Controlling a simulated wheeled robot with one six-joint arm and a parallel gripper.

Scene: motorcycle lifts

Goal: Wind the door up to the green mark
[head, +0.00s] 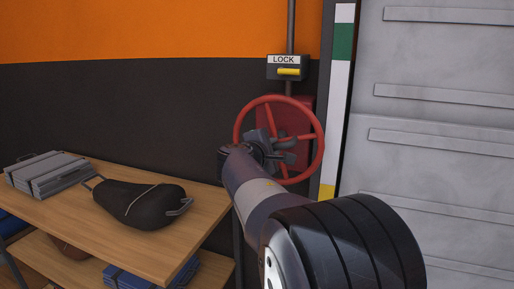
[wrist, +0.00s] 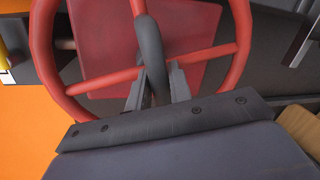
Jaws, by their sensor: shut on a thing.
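A red handwheel (head: 239,122) with spokes is mounted on a red box by the wall. It also fills the top of the wrist view (wrist: 240,50). My gripper (head: 281,150) is at the wheel, shut on its dark grey handle (wrist: 150,50), which passes between the two fingers. The grey panelled door (head: 440,65) is at the right; its bottom edge is not in view. A white upright strip beside it bears the green mark (head: 343,42) near the top and a yellow patch (head: 327,192) lower down.
Above the wheel is a box labelled LOCK (head: 284,59) with a yellow lever (head: 289,72). At the left, a wooden shelf table (head: 160,247) holds a black bag (head: 140,203) and a grey slatted case (head: 48,172). The table's right end is close to my arm.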

